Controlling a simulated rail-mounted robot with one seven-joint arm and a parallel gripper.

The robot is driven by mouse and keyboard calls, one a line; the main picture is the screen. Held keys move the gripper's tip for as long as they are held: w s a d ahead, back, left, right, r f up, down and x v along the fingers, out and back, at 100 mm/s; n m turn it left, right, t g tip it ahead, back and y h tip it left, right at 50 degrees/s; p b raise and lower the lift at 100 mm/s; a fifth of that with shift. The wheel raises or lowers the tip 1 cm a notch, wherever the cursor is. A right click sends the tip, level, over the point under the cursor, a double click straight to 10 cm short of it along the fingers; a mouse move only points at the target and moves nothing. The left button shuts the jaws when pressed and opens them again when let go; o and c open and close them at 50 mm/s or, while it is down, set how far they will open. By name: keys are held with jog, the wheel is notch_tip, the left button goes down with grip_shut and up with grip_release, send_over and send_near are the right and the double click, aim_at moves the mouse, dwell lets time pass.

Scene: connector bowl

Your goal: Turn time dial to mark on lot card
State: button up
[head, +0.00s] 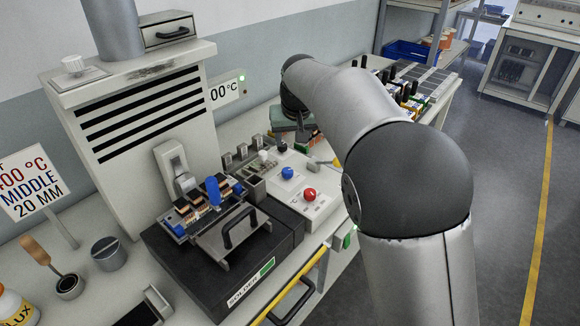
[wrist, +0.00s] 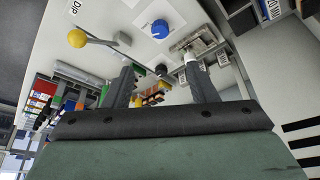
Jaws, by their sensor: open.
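The lot card (head: 34,183) stands at the left in the head view and reads "00 °C", "MIDDLE", "20 MM", its left edge cut off. No knob's time label is readable. Contact cannot be told.
A red button (head: 309,194) is at the panel's front.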

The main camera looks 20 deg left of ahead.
aim_at(288, 170)
jog(key=p+x, duration=0.2)
jog(key=x, duration=1.4)
jog(key=shift+f, duration=0.45)
jog(key=c, duration=1)
